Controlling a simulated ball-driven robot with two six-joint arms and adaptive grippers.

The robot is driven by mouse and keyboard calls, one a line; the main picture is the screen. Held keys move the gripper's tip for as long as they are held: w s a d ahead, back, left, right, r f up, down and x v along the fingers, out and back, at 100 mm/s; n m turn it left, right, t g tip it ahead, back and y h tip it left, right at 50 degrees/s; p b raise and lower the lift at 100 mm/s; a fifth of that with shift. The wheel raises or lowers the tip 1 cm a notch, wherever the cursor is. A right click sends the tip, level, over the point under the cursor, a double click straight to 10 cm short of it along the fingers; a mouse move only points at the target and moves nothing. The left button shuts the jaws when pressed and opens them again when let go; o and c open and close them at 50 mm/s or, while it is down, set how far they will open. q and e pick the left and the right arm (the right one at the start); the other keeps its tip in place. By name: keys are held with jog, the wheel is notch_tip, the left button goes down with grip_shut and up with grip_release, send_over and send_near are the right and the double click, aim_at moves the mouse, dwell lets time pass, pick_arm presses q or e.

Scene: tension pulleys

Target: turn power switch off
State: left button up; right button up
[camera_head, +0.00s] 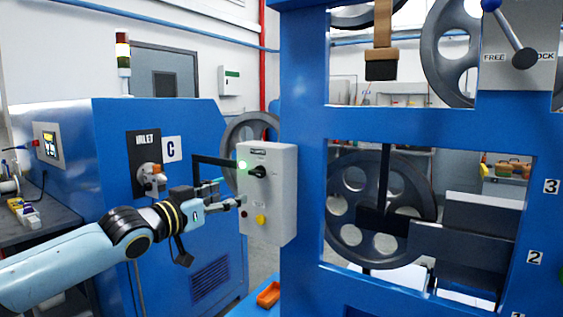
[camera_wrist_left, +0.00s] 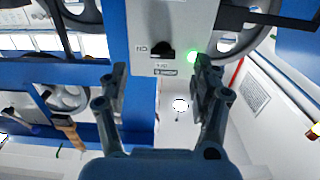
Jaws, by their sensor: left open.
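A light grey control box (camera_head: 268,195) is fixed to the blue frame in the head view. Its black rotary power switch (camera_head: 258,172) is near the top, beside a lit green lamp (camera_head: 242,165). A yellow button (camera_head: 261,219) is lower on the box. My left gripper (camera_head: 231,191) is open, just left of the box and a little below the switch. The left wrist view shows the box upside down, with the switch (camera_wrist_left: 161,52) and green lamp (camera_wrist_left: 193,57) beyond my open, empty fingers (camera_wrist_left: 162,76). The right gripper is out of view.
The blue machine frame (camera_head: 305,165) stands right of the box, with large grey pulleys (camera_head: 380,205) behind it. A blue cabinet (camera_head: 170,210) stands behind my left arm. A cluttered bench (camera_head: 40,228) is at the left.

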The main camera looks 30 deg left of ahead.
aim_at(254, 174)
pick_arm(q)
jog(key=w+r+b, duration=0.1)
jog(key=w, duration=0.2)
jog(key=w+b, duration=0.2)
jog(key=w, duration=0.1)
jog(key=w+r+b, duration=0.1)
jog(key=w, duration=0.3)
jog(key=shift+d+r, duration=0.1)
jog(key=shift+r, duration=0.2)
jog(key=shift+w, duration=0.5)
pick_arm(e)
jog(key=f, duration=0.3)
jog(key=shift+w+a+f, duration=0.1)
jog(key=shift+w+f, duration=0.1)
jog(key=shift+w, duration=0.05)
pick_arm(q)
jog(key=c, duration=1.2)
jog(key=shift+o, duration=0.2)
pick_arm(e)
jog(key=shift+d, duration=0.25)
